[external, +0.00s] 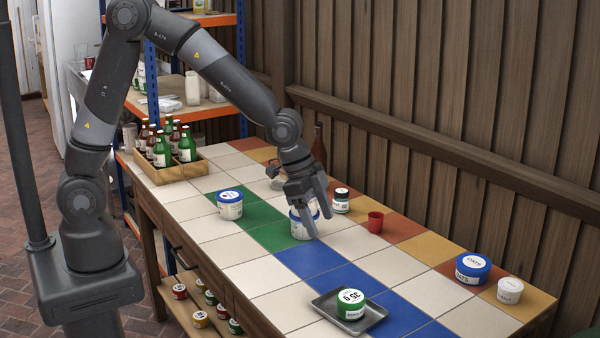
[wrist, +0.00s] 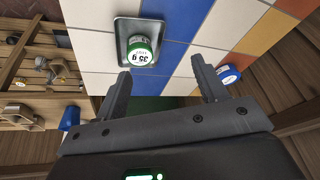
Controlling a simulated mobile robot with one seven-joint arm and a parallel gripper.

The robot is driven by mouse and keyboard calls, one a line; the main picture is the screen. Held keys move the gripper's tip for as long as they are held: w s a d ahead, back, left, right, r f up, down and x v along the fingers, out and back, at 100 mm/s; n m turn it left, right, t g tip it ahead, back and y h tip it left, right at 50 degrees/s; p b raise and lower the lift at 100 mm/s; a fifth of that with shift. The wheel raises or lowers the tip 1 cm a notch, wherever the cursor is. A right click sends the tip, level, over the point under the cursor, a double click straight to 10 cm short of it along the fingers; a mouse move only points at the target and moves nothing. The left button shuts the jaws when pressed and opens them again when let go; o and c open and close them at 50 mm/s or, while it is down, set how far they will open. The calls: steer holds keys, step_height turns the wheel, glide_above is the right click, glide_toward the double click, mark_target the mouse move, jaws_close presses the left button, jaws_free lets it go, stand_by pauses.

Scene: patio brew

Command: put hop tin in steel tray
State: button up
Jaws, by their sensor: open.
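A green tin with a white lid marked 35 g (external: 351,304) stands upright in the steel tray (external: 378,314) at the table's near end. It is the only tin in the tray; I take it for the hop tin, though its small print is unreadable. The wrist view shows the same tin (wrist: 139,48) inside the tray rim (wrist: 121,26), beyond my fingertips. My gripper (external: 320,226) is open and empty, apart from the tray, over the middle of the table. It partly hides a white tub with a blue lid (external: 302,231).
Another blue-lidded tub (external: 229,205) stands left of my gripper. A small dark-lidded jar (external: 341,200) and a red cup (external: 375,222) stand to its right. A blue oats tub (external: 472,269) and a white tub (external: 509,291) are at the right. A wooden bottle crate (external: 172,174) sits far left.

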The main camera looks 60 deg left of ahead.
steer(key=s+a+r+n+t+y, duration=0.1)
steer(key=s+a+r+n, duration=0.2)
steer(key=a+r, duration=0.5)
steer(key=s+a+r+n+t+y, duration=0.1)
steer(key=s+a+r+n+y, duration=0.2)
steer(key=a, duration=0.9)
steer(key=s+a+r+n, duration=0.2)
steer(key=s+a+n, duration=0.1)
steer(key=s+a, duration=0.3)
steer(key=s+a+r+n, duration=0.3)
steer(key=s+a, duration=0.3)
steer(key=s, duration=0.2)
steer(key=shift+a+t+h, duration=0.35)
steer(key=shift+t+h, duration=0.05)
